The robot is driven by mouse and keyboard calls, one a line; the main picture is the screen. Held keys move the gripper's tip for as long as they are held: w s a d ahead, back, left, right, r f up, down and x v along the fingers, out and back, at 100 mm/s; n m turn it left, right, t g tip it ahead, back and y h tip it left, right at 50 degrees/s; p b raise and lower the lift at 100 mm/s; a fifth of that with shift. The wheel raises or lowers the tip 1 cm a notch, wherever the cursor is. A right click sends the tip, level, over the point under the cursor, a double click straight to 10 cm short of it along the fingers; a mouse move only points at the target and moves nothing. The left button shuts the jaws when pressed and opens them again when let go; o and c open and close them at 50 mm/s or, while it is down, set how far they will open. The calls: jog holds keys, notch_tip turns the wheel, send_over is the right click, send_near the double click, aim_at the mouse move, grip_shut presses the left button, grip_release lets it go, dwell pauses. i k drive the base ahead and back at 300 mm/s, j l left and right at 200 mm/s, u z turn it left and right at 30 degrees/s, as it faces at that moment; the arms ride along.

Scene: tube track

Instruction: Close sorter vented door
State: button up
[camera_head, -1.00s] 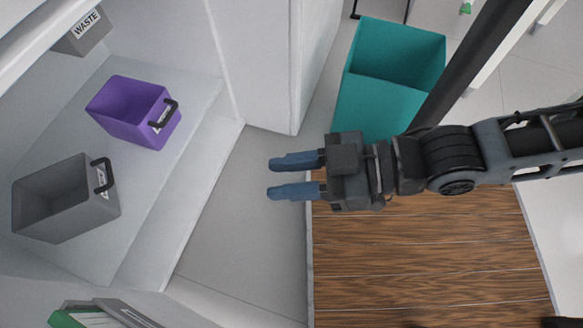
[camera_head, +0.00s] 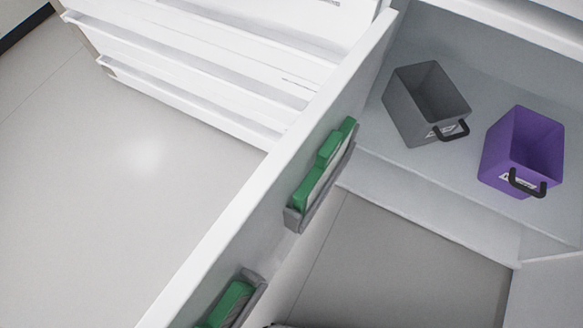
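A white door (camera_head: 262,172) stands open, its edge running diagonally from the upper right to the lower left of the view. Its inner face carries grey holders with green items (camera_head: 325,163) in them. The door's hinge side meets the white cabinet near the top centre-right. I cannot tell vents on the door from this angle. The cabinet's lower shelf (camera_head: 385,158) is exposed to the right of the door. My gripper is not in view.
A grey bin (camera_head: 408,118) and a purple bin (camera_head: 500,150) with black handles sit on the cabinet shelf. White drawer-like ledges (camera_head: 190,75) stand behind the door at the upper left. Grey floor (camera_head: 110,210) is clear on the left, outside the door.

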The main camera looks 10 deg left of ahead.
aim_at(250, 242)
jog(key=k+j+z, duration=0.15)
jog(key=k+j, duration=0.3)
jog(key=k, duration=0.15)
jog(key=k+j+z, duration=0.1)
jog(key=k+j, duration=0.25)
jog(key=k, duration=0.2)
jog(key=k+j+z, duration=0.1)
jog(key=j, duration=0.3)
jog(key=k+j, duration=0.2)
jog(key=j, duration=0.2)
jog(key=k+j+z, duration=0.15)
jog(key=j, duration=0.25)
jog(key=k+j, duration=0.15)
jog(key=j, duration=0.55)
jog(key=i+j, duration=0.15)
jog(key=j, duration=0.2)
jog(key=i+j+u, duration=0.15)
jog(key=j, duration=0.25)
jog(key=i+j+u, duration=0.2)
jog(key=j, duration=0.2)
